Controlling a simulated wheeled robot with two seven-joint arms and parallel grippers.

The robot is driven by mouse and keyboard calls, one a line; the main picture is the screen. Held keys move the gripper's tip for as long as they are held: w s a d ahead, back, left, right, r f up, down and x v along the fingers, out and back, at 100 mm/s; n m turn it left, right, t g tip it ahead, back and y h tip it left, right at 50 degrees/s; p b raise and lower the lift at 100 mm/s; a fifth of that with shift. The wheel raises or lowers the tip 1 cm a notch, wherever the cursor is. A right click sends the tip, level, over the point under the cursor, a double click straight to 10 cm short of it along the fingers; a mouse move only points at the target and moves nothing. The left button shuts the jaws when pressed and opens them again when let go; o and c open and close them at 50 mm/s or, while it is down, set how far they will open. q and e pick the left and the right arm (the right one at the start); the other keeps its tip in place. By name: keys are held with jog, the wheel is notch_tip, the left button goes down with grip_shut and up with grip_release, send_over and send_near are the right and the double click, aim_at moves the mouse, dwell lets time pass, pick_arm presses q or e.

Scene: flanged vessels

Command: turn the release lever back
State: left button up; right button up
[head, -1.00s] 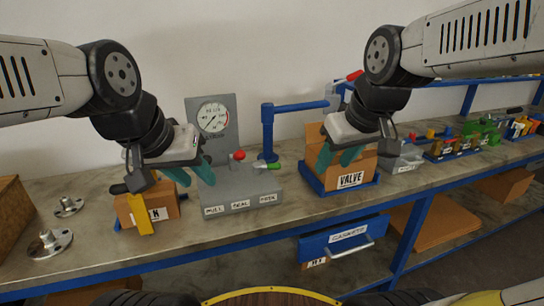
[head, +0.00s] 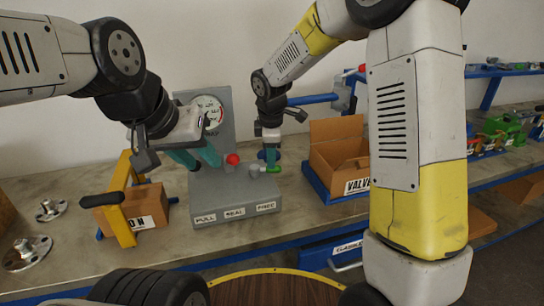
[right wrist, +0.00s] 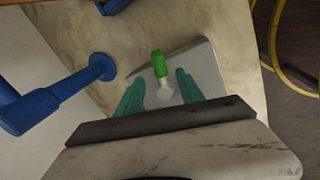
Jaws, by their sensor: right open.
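The grey console (head: 235,197) carries a red-knobbed lever (head: 233,159) and, to its right, a green-handled lever (head: 273,169) by the FREE label. The green handle points to the right in the head view. My right gripper (head: 269,160) is open, pointing down at this lever. In the right wrist view the green lever (right wrist: 159,64) stands between the open teal fingers (right wrist: 160,78), its pale hub below the handle; contact cannot be told. My left gripper (head: 203,163) is open and empty above the console's left part, left of the red knob.
A gauge panel (head: 222,112) and blue post stand behind the console. A yellow frame with a black handle (head: 121,205) and a cardboard box (head: 150,206) sit left. An open VALVE box (head: 335,160) stands right. Metal flanges (head: 26,252) lie at the far left.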

jog(key=x, duration=0.5)
jog(key=shift+f, duration=0.1)
grip_shut()
dwell(1.3)
